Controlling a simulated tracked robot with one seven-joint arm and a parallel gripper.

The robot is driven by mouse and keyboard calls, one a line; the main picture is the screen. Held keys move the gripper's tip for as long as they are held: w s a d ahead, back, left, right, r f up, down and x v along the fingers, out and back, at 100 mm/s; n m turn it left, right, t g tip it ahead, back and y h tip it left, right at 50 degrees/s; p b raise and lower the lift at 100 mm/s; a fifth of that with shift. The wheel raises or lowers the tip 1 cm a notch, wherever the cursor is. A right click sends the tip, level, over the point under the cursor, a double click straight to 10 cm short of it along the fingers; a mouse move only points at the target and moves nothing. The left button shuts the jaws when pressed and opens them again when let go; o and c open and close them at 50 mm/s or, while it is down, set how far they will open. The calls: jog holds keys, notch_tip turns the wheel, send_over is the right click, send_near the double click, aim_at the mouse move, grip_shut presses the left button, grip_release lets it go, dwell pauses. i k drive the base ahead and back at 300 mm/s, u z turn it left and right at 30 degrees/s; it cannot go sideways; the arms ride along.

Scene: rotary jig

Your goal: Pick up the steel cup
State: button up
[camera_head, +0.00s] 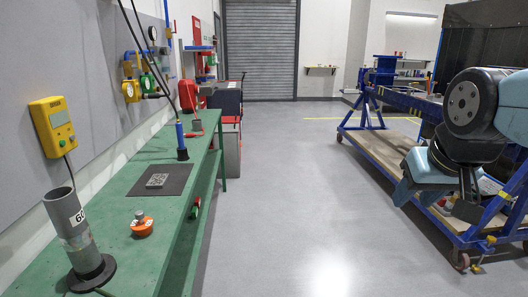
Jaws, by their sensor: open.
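No thing shows plainly as a steel cup. A small grey cylindrical thing (196,125) stands on the green bench near a red handle; it is too small to tell whether it is the cup. A larger grey tube (66,213) marked with a number stands on a round black base at the bench's near left. My gripper (467,209) is at the right, in front of the blue trolley and far across the floor from the bench. It is open, and I see nothing held in it. Its fingers are dark and partly overlapped by my arm.
The green bench (118,224) runs along the left wall. On it are an orange disc with a grey knob (142,224), a dark mat (160,180) and a blue upright tool (181,141). The blue trolley (397,101) stands at right. The middle floor is clear.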

aim_at(196, 123)
jog(key=u, duration=0.05)
jog(key=i, duration=1.1)
jog(key=u, duration=0.3)
jog(key=i, duration=1.1)
jog(key=u, duration=0.7)
jog(key=i, duration=1.7)
jog(key=u, duration=0.4)
